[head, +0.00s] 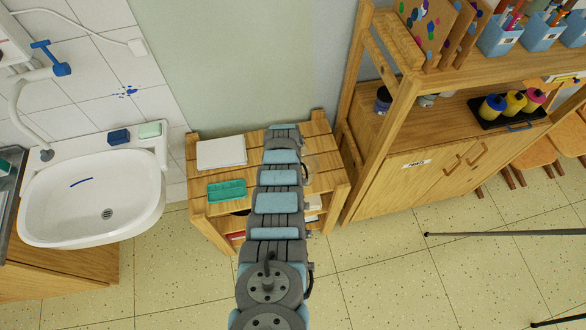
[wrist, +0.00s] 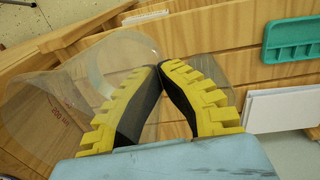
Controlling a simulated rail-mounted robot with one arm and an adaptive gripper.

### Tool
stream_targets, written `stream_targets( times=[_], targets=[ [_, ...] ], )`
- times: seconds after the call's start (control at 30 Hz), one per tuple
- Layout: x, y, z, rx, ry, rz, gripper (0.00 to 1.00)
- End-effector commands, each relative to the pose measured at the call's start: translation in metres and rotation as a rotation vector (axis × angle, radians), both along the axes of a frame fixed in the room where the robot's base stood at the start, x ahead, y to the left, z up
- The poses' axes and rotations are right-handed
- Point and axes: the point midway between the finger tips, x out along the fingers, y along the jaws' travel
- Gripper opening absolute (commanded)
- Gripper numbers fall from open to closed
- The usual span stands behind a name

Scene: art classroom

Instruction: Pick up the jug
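The clear jug (wrist: 62,92) fills the left of the wrist view, with red volume marks on its wall. In the head view its faint outline (head: 316,166) shows just right of my arm, over the wooden shelf unit (head: 200,178). My gripper (wrist: 160,66) has yellow ribbed fingers with dark pads, their tips almost together at the jug's side. Clear plastic shows on both sides of the fingers, and they look shut on the jug. The exact spot of contact and the jug's base are hard to see. My arm hides the gripper in the head view.
A green tray (head: 227,190) and white paper (head: 221,152) lie on the shelf unit's left. A tall wooden cabinet (head: 405,182) stands close on the right, a sink (head: 60,202) on the left. Floor (head: 385,295) is open in front; dark poles (head: 500,233) cross at right.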

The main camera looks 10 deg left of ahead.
Motion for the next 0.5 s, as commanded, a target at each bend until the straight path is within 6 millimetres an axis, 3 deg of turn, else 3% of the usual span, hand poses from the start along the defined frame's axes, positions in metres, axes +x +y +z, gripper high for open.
stream_targets(
  times=[0.5],
  targets=[
    [-0.018, 0.008, 0.010, -0.001, 0.001, 0.000, 0.00]
  ],
)
